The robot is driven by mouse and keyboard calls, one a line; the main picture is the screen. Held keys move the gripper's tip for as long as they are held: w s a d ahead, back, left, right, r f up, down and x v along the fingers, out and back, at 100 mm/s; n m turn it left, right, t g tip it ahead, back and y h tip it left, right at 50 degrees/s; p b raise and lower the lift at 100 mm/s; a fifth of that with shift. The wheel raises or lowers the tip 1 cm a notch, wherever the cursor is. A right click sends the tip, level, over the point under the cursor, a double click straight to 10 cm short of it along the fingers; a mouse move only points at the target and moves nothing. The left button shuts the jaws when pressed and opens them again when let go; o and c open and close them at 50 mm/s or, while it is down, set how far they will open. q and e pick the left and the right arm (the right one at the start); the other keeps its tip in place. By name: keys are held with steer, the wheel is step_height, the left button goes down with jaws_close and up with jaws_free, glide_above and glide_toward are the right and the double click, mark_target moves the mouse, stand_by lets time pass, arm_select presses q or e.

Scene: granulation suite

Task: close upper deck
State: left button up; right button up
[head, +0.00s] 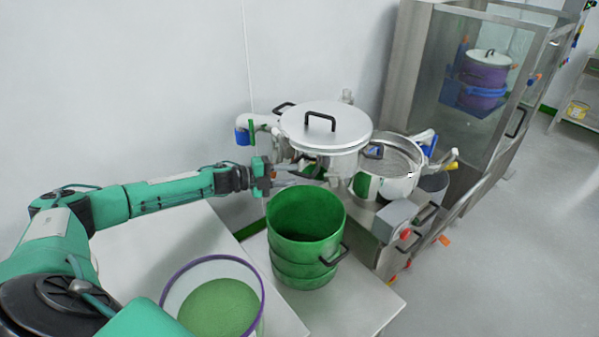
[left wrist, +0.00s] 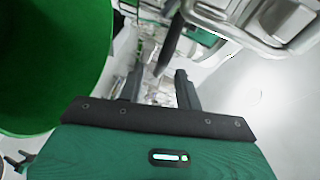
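A steel deck with a flat lid (head: 345,122) and a black lid handle stands at the centre of the head view, on a machine beside the wall. Right of it is an open round steel deck with a mesh floor (head: 398,160). Which one is the upper deck I cannot tell for certain. My left gripper (head: 290,176) is at the lidded deck's lower left, behind the green pot. In the left wrist view its two dark fingers (left wrist: 160,85) are apart, with nothing clearly between them. A dark bar (left wrist: 170,42) shows just beyond them. My right gripper is not in view.
A deep green pot (head: 305,215) with a black handle stands close in front of my left gripper; its wall (left wrist: 50,60) fills the wrist view's left. A purple-rimmed tub of green powder (head: 262,290) is nearer. A glass-walled cabinet (head: 425,60) stands right; floor beyond is clear.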

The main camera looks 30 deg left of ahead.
mark_target(296, 174)
arm_select(q)
steer(key=shift+x, duration=1.9)
jaws_close()
